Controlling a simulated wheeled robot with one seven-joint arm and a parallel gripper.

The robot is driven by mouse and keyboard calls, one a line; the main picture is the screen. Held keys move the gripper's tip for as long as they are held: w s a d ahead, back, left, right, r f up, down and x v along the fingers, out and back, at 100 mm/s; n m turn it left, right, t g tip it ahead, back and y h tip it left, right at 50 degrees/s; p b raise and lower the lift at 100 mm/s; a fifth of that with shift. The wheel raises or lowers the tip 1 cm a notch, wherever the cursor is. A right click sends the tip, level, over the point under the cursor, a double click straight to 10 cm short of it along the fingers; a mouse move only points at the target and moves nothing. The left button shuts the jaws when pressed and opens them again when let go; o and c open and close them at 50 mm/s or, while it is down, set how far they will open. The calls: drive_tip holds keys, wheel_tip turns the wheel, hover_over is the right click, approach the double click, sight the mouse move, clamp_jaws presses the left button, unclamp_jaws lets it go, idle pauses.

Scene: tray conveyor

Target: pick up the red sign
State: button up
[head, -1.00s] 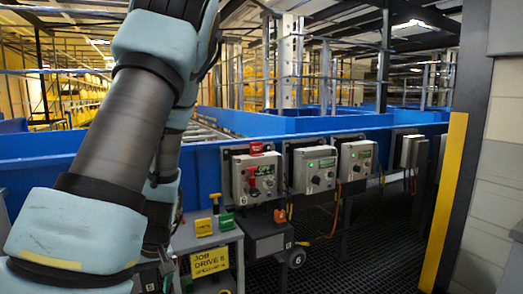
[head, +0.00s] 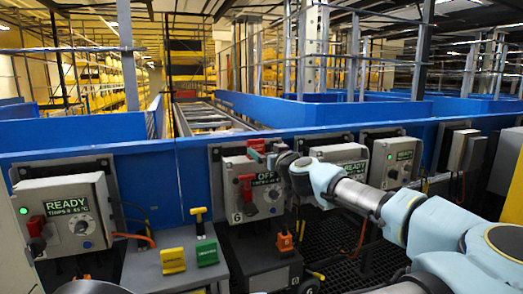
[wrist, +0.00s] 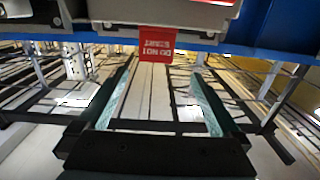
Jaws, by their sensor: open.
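The red sign (wrist: 157,40) shows white letters, upside down in the wrist view, reading "DO NOT START". In the head view the red sign (head: 256,146) is at the top of a grey control box (head: 259,197) marked OFF, partly hidden by my gripper (head: 277,158). My gripper is open and empty, just to the right of the sign in the head view. In the wrist view the sign is centred between the two finger lines of my gripper (wrist: 163,68), ahead of the tips; I see no contact.
A red handle (head: 246,185) sticks out of the OFF box's front. More control boxes stand left (head: 66,212) and right (head: 394,162) along the blue wall (head: 195,170). A small grey stand (head: 140,270) carries yellow and green blocks below.

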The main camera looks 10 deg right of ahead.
sight(257, 142)
drive_tip(key=w, duration=0.1)
drive_tip(key=w+p, duration=0.1)
drive_tip(key=w, duration=0.3)
drive_tip(key=shift+d+r+p, duration=0.25)
drive_tip(key=shift+r+p, duration=0.1)
drive_tip(key=w+p, duration=0.1)
drive_tip(key=w, duration=0.1)
drive_tip(key=w+a+p, duration=0.1)
drive_tip(key=w, duration=0.1)
drive_tip(key=shift+w+a, duration=0.1)
drive_tip(key=shift+w, duration=0.15)
drive_tip(key=shift+w+f+p, duration=0.2)
drive_tip(key=shift+w+p, duration=0.15)
drive_tip(key=shift+w, duration=0.2)
drive_tip(key=c, duration=1.4)
drive_tip(key=shift+r, duration=0.1)
